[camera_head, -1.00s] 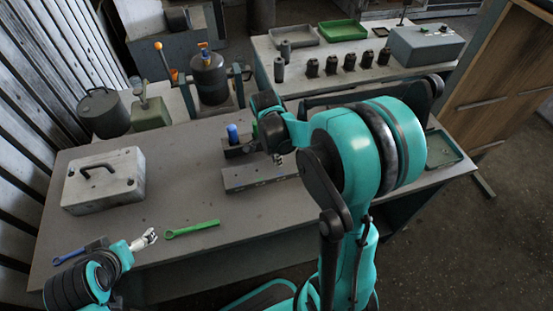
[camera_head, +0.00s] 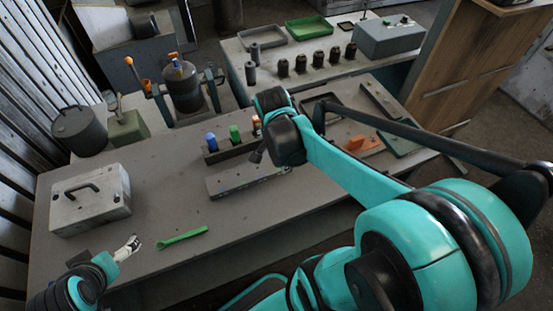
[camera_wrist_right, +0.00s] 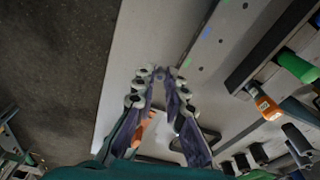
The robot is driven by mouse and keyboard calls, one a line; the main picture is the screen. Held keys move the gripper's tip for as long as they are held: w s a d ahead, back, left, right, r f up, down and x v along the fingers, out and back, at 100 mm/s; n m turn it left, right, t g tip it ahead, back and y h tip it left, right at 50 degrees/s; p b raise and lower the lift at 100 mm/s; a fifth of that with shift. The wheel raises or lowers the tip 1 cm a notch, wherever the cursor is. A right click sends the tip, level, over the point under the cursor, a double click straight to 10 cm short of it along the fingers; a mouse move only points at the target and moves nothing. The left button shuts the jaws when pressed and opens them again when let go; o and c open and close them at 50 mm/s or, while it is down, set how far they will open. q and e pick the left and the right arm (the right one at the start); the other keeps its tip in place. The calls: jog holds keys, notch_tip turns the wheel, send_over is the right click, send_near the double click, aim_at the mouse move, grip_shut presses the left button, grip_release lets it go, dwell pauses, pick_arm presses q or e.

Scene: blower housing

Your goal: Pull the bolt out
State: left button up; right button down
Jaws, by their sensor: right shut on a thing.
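My right gripper (camera_head: 256,156) is over the table by the flat metal bar (camera_head: 228,184), which carries small coloured marks. In the right wrist view its two fingers (camera_wrist_right: 158,75) come together at the tips, close to the left edge of that bar (camera_wrist_right: 213,40). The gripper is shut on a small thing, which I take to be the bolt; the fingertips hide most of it. I cannot see how far the bolt sits in any hole. My left gripper (camera_head: 133,245) is low at the table's left front, and its jaw gap is too small to judge.
A rack (camera_head: 218,153) holds blue, green and orange handles behind the bar. A green wrench (camera_head: 182,238) and grey case (camera_head: 90,200) lie to the left. An orange object (camera_head: 362,144) lies at right. The table's middle front is clear.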

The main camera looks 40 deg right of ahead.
jog(key=shift+r, duration=0.1)
notch_tip(320, 180, up, 5)
jog(key=p, duration=0.4)
